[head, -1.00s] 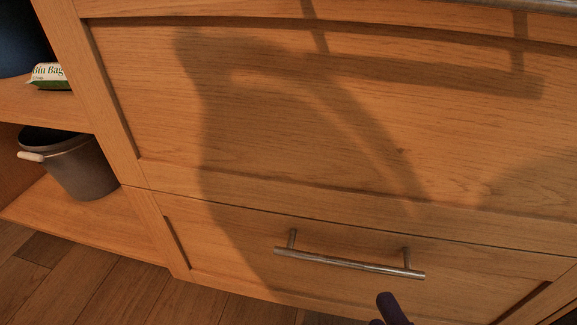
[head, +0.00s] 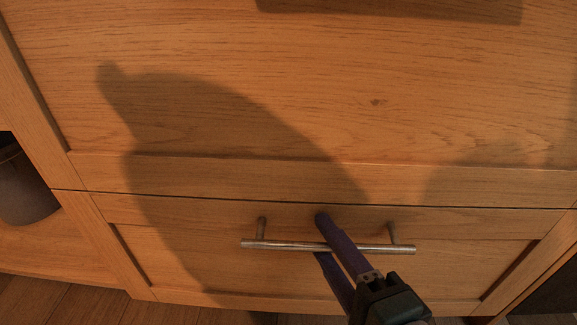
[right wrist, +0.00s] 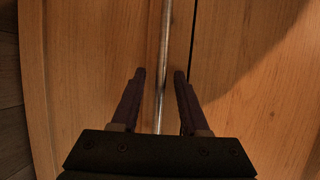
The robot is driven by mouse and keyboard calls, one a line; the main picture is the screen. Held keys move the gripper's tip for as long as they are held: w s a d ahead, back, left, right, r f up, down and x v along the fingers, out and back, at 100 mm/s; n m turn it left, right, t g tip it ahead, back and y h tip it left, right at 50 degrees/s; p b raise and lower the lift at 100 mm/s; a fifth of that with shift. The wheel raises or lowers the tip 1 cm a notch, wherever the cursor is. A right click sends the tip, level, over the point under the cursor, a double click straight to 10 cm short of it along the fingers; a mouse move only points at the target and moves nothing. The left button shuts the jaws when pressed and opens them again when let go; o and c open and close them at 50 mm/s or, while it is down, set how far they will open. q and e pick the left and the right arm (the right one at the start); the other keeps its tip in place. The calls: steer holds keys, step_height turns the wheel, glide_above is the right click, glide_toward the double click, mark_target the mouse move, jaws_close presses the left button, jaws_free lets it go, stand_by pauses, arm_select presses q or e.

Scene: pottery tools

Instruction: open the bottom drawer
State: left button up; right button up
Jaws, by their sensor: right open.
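The bottom drawer (head: 200,262) is a wooden front with a recessed panel. It sits flush, closed, below a larger wooden panel. Its metal bar handle (head: 285,246) runs horizontally on two short posts. My right gripper (head: 320,238) is open at the handle, with one purple finger above the bar and the other below it. In the right wrist view the bar (right wrist: 164,50) runs between the two spread fingers of the gripper (right wrist: 160,74), with a gap visible on each side. The fingers partly cover the bar's middle in the head view. My left gripper is not in view.
The larger wooden front (head: 400,120) is above the drawer and carries a broad shadow. A dark bucket (head: 25,190) stands on an open shelf (head: 60,245) at the left. Wooden floor (head: 50,300) shows at the lower left.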

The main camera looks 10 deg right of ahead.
jaws_close()
stand_by(0.3)
stand_by(1.1)
